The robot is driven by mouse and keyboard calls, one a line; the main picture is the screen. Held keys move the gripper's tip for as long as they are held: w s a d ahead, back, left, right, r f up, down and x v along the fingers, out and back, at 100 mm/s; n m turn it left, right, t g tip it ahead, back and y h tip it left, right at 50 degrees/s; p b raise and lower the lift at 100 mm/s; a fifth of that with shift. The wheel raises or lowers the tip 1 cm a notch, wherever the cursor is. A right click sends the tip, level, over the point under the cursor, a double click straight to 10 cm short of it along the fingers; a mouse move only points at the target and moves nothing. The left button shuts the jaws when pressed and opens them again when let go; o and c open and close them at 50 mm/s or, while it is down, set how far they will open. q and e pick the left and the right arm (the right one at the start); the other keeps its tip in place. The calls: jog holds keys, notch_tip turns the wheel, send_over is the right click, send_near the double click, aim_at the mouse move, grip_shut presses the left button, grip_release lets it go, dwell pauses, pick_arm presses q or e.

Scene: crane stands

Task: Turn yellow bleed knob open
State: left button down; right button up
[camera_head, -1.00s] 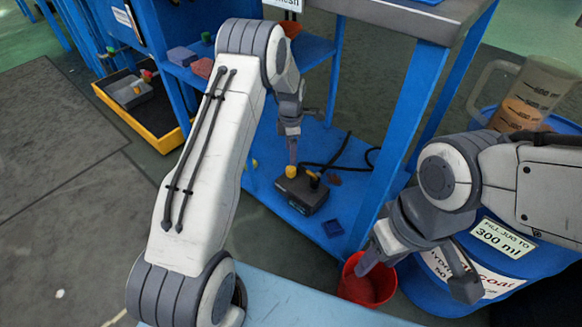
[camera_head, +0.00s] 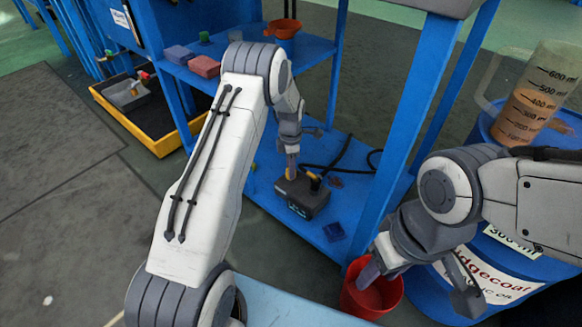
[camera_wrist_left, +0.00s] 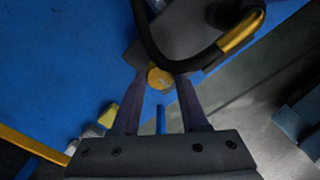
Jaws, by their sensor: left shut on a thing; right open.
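The yellow bleed knob (camera_head: 291,172) sits on top of a dark grey box (camera_head: 304,196) on the lower blue shelf. In the left wrist view the round yellow knob (camera_wrist_left: 160,78) lies between my two fingertips. My left gripper (camera_head: 292,168) comes down from above and is shut on the knob, hiding part of it. A second yellow piece (camera_head: 314,181) stands on the box to the right of the knob. My right gripper (camera_head: 415,282) is open at the lower right, with one finger over the red bucket (camera_head: 372,297).
A black hose (camera_head: 340,160) curves behind the box. A blue post (camera_head: 405,110) stands between my two arms. A blue drum (camera_head: 440,302) with a measuring jug (camera_head: 535,100) on it is at the right. A yellow-rimmed tray (camera_head: 160,147) lies at the left.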

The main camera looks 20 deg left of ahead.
pick_arm(q)
jog(key=shift+r+m+p, duration=0.2)
jog(key=shift+m+p, duration=0.2)
jog(key=shift+p, duration=0.45)
jog(key=m+p, duration=0.4)
jog(key=p, duration=0.1)
jog(key=m+p, duration=0.2)
jog(key=m, duration=0.1)
jog(key=shift+m+p, duration=0.3)
jog(key=shift+p, duration=0.1)
jog(key=m+p, duration=0.2)
jog(key=m, duration=0.2)
jog(key=shift+f+m, duration=0.1)
jog(key=shift+m, duration=0.2)
jog(key=m+p, duration=0.1)
jog(key=m, duration=0.3)
jog(key=m+p, duration=0.1)
jog(key=m, duration=0.7)
jog(key=shift+m+p, duration=0.3)
jog(key=shift+p, duration=0.1)
jog(key=m, duration=0.4)
jog(key=shift+f+m, duration=0.1)
jog(key=shift+m, duration=0.3)
